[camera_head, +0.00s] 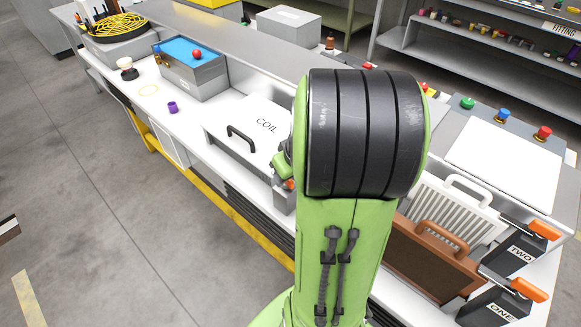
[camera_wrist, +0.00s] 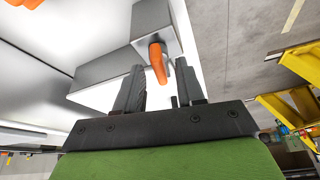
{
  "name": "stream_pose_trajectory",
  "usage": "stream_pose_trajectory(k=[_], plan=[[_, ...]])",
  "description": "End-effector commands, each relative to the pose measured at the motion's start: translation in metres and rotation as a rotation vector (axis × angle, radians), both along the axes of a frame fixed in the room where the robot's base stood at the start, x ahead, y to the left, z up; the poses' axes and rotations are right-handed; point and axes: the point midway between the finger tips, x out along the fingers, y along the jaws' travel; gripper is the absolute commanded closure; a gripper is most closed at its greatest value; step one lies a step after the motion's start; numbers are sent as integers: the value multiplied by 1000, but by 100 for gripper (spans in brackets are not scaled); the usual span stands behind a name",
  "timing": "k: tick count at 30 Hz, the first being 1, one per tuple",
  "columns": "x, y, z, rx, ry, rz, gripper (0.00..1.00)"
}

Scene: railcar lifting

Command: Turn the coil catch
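The coil box is a white lidded case (camera_head: 262,118) marked COIL, with a black handle, on the white bench left of my arm. At its front right corner is a grey block (camera_head: 283,200) with the small orange coil catch (camera_head: 290,184). In the wrist view the orange catch (camera_wrist: 157,63) sticks out from the grey block. My gripper (camera_wrist: 161,73) is open, its two dark fingers on either side of the catch. A gap shows on both sides; how deep the catch sits between the fingers is unclear. My arm hides the gripper in the head view.
Right of my arm are a brown rack (camera_head: 433,258), a white ribbed rack (camera_head: 455,215) and orange-handled units marked ONE (camera_head: 503,312) and TWO (camera_head: 522,258). A blue-topped grey box (camera_head: 192,75) and a purple cup (camera_head: 172,107) stand at left.

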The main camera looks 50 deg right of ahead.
Motion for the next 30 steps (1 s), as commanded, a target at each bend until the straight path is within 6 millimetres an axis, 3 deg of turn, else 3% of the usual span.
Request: stream_pose_trajectory(k=[12, 16, 21, 30], plan=[[-39, 7, 103, -6, -6, -2, 62], [-50, 10, 129, -4, -4, -1, 62], [-57, 12, 144, -2, -2, 1, 62], [-58, 12, 143, -1, -1, 0, 62]])
